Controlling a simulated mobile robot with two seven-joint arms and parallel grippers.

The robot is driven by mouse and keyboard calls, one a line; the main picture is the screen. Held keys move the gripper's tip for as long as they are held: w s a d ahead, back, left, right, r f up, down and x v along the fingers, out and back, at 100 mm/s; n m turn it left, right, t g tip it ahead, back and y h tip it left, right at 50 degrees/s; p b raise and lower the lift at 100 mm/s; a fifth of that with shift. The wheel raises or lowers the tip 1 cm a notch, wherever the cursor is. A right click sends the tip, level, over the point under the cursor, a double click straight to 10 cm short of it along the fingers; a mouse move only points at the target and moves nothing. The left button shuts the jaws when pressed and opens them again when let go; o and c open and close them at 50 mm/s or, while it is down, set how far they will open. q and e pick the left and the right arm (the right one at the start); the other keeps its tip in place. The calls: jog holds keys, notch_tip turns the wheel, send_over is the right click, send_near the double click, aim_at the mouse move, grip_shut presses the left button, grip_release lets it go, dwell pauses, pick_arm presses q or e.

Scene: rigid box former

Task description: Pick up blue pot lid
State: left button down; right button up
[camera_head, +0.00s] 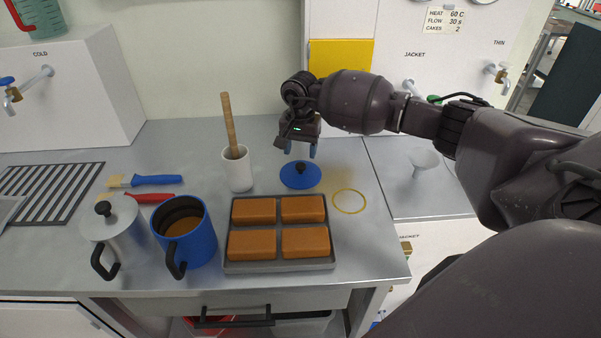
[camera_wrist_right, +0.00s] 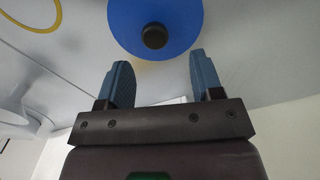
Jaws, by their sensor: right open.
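The blue pot lid (camera_head: 292,181) lies on the metal counter behind the tray of brown blocks, its black knob (camera_head: 300,168) facing up. In the right wrist view the lid (camera_wrist_right: 180,25) shows at the top, with its knob (camera_wrist_right: 154,36) beyond the fingertips and between their lines. My right gripper (camera_head: 301,150) is above the lid, pointing down, open and empty; its two blue-grey fingers also show in the right wrist view (camera_wrist_right: 156,72). It is apart from the knob. My left gripper is not in view. The blue pot (camera_head: 198,246) stands open at the front with brown contents.
A grey tray (camera_head: 278,267) holds several brown blocks in front of the lid. A white cup (camera_head: 237,172) with a wooden handle stands left of it. A yellow ring (camera_head: 349,211) marks bare counter at right.

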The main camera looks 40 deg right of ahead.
aim_at(301, 164)
jog(key=shift+s+a+f, duration=0.1)
jog(key=shift+s+f, duration=0.1)
jog(key=shift+f, duration=0.35)
jog(key=f, duration=0.4)
jog(key=shift+s+a, duration=0.1)
jog(key=shift+s, duration=0.1)
jog(key=c, duration=1)
